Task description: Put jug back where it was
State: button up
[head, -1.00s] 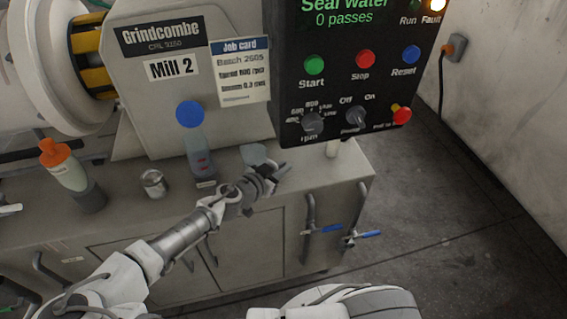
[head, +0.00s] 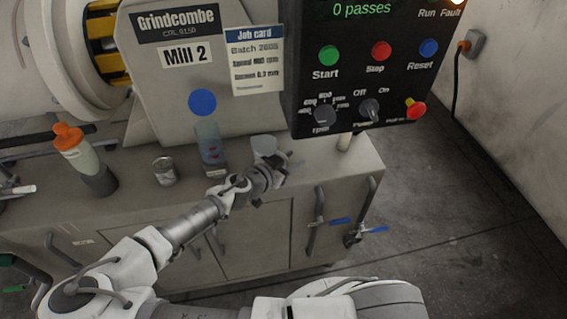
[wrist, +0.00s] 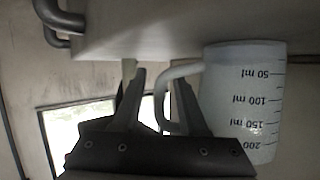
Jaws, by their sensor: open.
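The jug (head: 264,146) is a small translucent measuring jug on the bench top, toward its right end. In the wrist view the jug (wrist: 245,100) fills the right side, with its ml marks upside down and its handle pointing left. My gripper (head: 279,167) is at the jug's near side in the head view and partly covers its lower part. In the wrist view my gripper (wrist: 158,95) is open, and the handle's outer part shows between its two fingers. I cannot tell whether a finger touches the handle.
A water-filled cylinder under a blue disc (head: 202,102), a metal can (head: 165,171) and an orange-capped bottle (head: 75,150) stand left of the jug. The control panel (head: 365,75) overhangs the bench's right end. Blue-handled valves (head: 340,221) stick out from the front.

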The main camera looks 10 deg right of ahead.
jog(key=shift+s+a+r, duration=0.15)
jog(key=shift+a+r, duration=0.05)
jog(key=shift+a, duration=0.1)
jog(key=v, duration=1)
jog(key=s+d+f+g+y, duration=0.2)
jog(key=s+d+f+g, duration=0.1)
jog(key=s+f+g, duration=0.3)
jog(key=s+a+r+n+g+y, duration=0.2)
jog(key=s+g+y, duration=0.2)
jog(key=s, duration=0.2)
notch_tip(320, 180, up, 14)
jog(key=n+t+y, duration=0.1)
jog(key=n+y, duration=0.3)
jog(key=y, duration=0.2)
jog(key=s+d+r+n+t+h, duration=0.1)
jog(key=s+d+r+n+t, duration=0.1)
jog(key=r, duration=0.5)
jog(key=s+d+r+n+t, duration=0.3)
jog(key=d+r, duration=0.1)
jog(key=r, duration=0.3)
jog(key=shift+s+r+t+h, duration=0.25)
jog(key=shift+s+t+h, duration=0.05)
jog(key=shift+s+h, duration=0.1)
